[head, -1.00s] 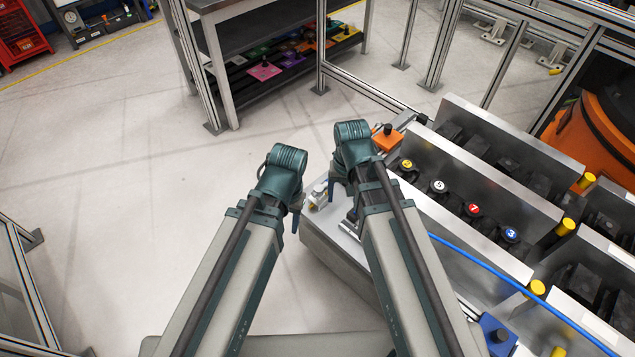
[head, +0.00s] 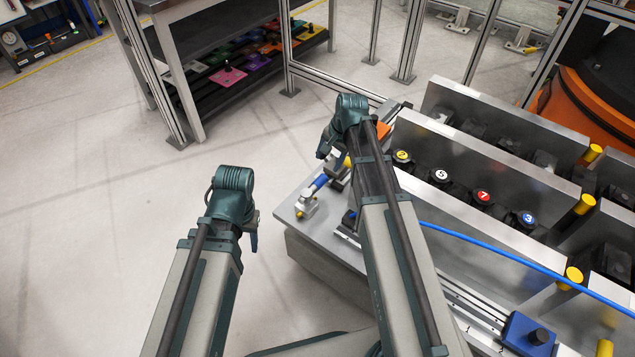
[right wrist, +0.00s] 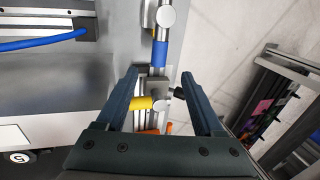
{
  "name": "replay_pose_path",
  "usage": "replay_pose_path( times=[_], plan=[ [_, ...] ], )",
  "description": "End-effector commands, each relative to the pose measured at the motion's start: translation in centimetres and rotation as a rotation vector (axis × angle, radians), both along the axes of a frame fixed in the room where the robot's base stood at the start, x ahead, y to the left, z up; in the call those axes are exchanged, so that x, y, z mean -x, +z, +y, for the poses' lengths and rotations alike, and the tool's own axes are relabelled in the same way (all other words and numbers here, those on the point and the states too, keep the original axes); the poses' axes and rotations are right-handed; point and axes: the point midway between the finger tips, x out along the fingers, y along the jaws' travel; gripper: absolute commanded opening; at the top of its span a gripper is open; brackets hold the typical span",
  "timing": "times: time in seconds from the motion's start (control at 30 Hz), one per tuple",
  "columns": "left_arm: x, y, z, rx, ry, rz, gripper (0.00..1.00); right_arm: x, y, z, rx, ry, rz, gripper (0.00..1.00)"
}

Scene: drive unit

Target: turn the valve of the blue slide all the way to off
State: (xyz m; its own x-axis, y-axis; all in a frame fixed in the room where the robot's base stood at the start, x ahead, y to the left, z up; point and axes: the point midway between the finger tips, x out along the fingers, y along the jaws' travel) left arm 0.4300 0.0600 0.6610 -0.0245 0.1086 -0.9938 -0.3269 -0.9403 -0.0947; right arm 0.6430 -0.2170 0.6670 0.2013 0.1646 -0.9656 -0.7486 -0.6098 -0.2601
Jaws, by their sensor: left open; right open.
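The blue slide (head: 528,333) is a blue block with a black knob on a rail at lower right in the head view. At the bench's near left corner stands a silver valve (head: 306,206) with a blue handle (head: 320,182); which slide it serves cannot be told. In the right wrist view the blue handle (right wrist: 160,53) points down from the valve's round body (right wrist: 165,16). My right gripper (head: 330,152) is open above this corner; in its wrist view the handle lies just beyond and between the fingertips (right wrist: 160,74). My left gripper (head: 252,236) is open and empty, left of the bench.
A second fitting with a yellow handle (right wrist: 138,104) sits close beside the blue handle. An orange block (head: 383,135) is behind it. A blue hose (head: 500,247) crosses the bench. Metal dividers and numbered black knobs (head: 440,175) stand at right. The floor at left is clear.

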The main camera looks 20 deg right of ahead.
Motion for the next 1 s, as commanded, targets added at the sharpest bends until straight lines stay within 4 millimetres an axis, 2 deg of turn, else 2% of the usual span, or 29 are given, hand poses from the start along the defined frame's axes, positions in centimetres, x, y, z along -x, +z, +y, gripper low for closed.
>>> replay_pose_path(
  times=[1.0],
  plan=[
    [-0.1, -12.5, 0.2, -0.010, -0.007, -0.005, 0.50, -2.5, -12.6, 2.1, 0.001, 0.002, 0.000, 0.69]
  ],
)
